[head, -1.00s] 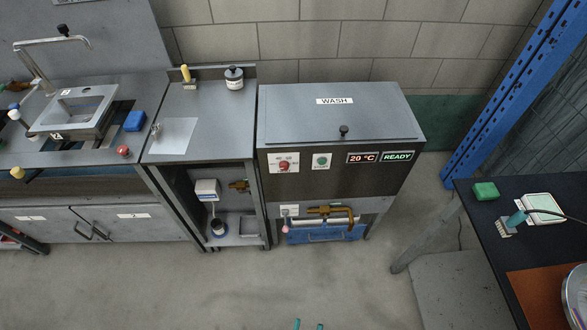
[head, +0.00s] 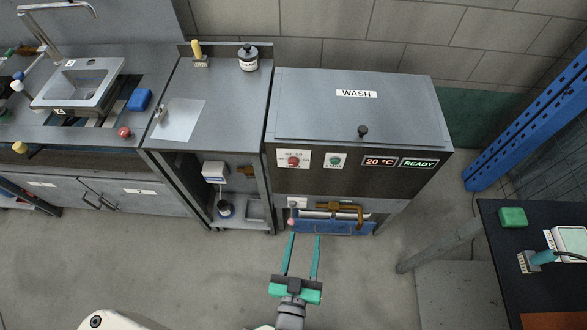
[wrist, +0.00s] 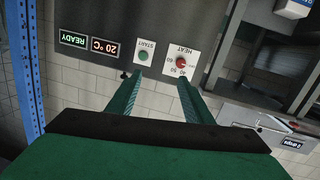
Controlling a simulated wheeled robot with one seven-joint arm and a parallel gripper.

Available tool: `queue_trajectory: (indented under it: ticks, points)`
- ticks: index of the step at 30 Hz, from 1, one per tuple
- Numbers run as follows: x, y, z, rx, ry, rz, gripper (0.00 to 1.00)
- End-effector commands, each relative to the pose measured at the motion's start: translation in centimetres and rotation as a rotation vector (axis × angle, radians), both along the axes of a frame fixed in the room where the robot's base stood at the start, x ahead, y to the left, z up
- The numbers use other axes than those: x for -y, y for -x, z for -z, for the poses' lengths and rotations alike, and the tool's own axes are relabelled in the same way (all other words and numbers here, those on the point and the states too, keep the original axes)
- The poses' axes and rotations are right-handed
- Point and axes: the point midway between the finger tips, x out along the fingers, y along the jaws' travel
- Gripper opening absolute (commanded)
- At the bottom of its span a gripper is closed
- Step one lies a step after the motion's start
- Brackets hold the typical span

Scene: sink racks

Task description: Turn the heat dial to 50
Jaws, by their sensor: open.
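The heat dial (head: 293,161) is a red knob on a white plate at the left of the wash machine's dark front panel. In the wrist view the heat dial (wrist: 181,62) shows upside down, with a HEAT label and numbers around it. The wash machine's display (head: 380,162) reads 20 °C, beside a READY sign. A green START button (head: 336,161) sits right of the dial. My gripper (head: 303,236) is open and empty, in front of the machine and apart from the dial. Its two green fingers also show in the wrist view (wrist: 155,90). The dial's exact setting is too small to tell.
The machine's lid (head: 350,110) is shut, with a black knob. Brass piping and a blue tray (head: 330,227) lie below the panel. A sink bench (head: 75,90) stands at left, a dark table (head: 540,220) at right. The floor before the machine is clear.

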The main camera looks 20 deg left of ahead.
Motion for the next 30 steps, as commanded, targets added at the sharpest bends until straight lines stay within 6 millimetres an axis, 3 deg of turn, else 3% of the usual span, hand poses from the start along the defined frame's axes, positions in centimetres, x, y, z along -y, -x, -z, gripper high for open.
queue_trajectory:
  ticks: [3, 9, 20, 30]
  points:
    - [-2.6, -4.3, 0.5, 0.046, 0.021, -0.049, 0.46]
    - [-6.1, -9.2, 0.7, 0.095, 0.052, -0.107, 0.46]
    - [-8.2, -12.6, 0.5, 0.118, 0.067, -0.132, 0.46]
    - [-9.6, -17.8, 0.5, 0.118, 0.066, -0.131, 0.46]
